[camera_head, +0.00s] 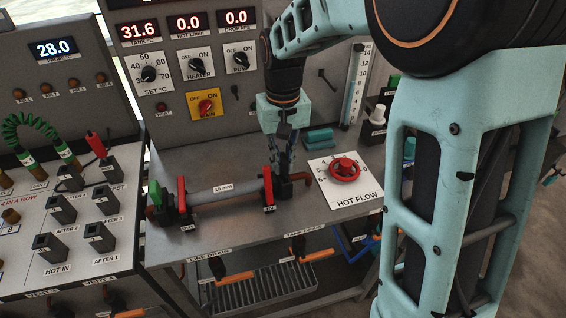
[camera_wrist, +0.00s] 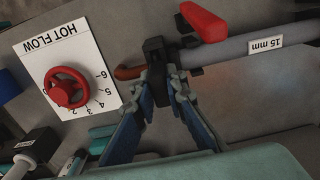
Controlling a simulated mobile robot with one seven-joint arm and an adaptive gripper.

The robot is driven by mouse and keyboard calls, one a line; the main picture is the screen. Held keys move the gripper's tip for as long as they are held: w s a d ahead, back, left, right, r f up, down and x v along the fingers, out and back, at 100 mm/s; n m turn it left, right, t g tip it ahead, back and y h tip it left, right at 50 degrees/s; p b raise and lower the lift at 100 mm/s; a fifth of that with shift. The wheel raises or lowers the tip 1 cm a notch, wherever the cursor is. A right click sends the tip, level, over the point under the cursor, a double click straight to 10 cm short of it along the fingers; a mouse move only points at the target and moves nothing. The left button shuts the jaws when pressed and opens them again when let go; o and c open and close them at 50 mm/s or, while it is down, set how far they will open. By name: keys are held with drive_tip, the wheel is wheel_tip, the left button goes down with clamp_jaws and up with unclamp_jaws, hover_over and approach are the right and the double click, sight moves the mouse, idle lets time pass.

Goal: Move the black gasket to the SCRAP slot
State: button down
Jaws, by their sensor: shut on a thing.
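My gripper (camera_head: 283,172) points down at the right end of the grey pipe (camera_head: 222,196) labelled 15 mm, beside the red lever (camera_head: 267,186). In the wrist view its fingers (camera_wrist: 164,85) close together on a black block-shaped fitting (camera_wrist: 154,55), which sits in line with the pipe and a short copper stub (camera_wrist: 129,72). The fitting also shows in the head view (camera_head: 285,189). I cannot pick out a separate black gasket; it may be hidden at the fitting or fingers. I see no label reading SCRAP.
The HOT FLOW plate with a red handwheel (camera_head: 344,169) stands right of my gripper. A green lever (camera_head: 155,193) and another red lever (camera_head: 181,194) are at the pipe's left end. Left is a panel with several black sockets (camera_head: 48,247). The front bench top (camera_head: 225,240) is clear.

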wheel_tip(320, 180, up, 10)
drive_tip(key=p, duration=0.7)
drive_tip(key=shift+p, duration=0.35)
drive_tip(key=shift+f, duration=0.1)
drive_tip(key=shift+s, duration=0.15)
